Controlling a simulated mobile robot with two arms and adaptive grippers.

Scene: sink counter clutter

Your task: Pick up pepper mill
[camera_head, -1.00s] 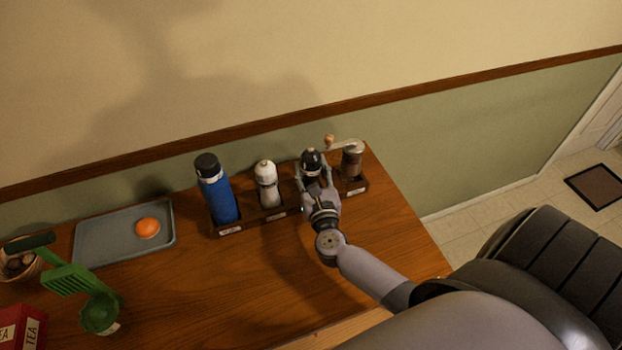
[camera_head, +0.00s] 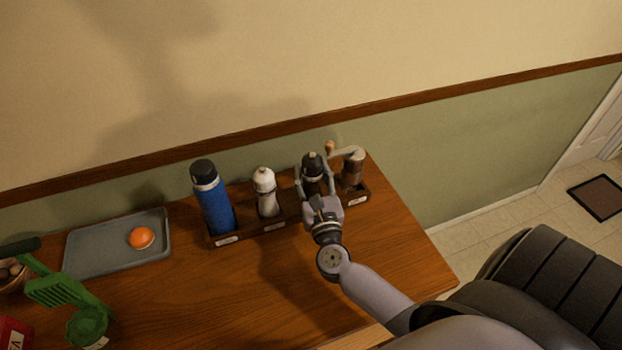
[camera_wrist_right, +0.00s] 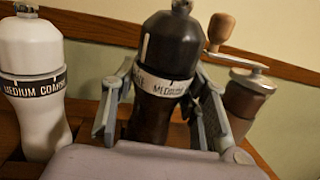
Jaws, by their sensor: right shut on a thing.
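The pepper mill (camera_head: 312,172) is dark with a black top and a light label band. It stands upright in the wooden rack, between the white mill and the hand-crank grinder. In the right wrist view the dark mill (camera_wrist_right: 166,62) fills the middle, with a finger on either side. My right gripper (camera_head: 315,186) is shut on this mill around its body. The mill's base is hidden behind the gripper. My left gripper does not show in either view.
A white mill (camera_head: 265,192) and a blue bottle (camera_head: 215,205) stand left in the rack (camera_head: 250,232). A crank grinder (camera_head: 352,170) stands close on the right. A grey tray (camera_head: 95,250) holds an orange item (camera_head: 141,238).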

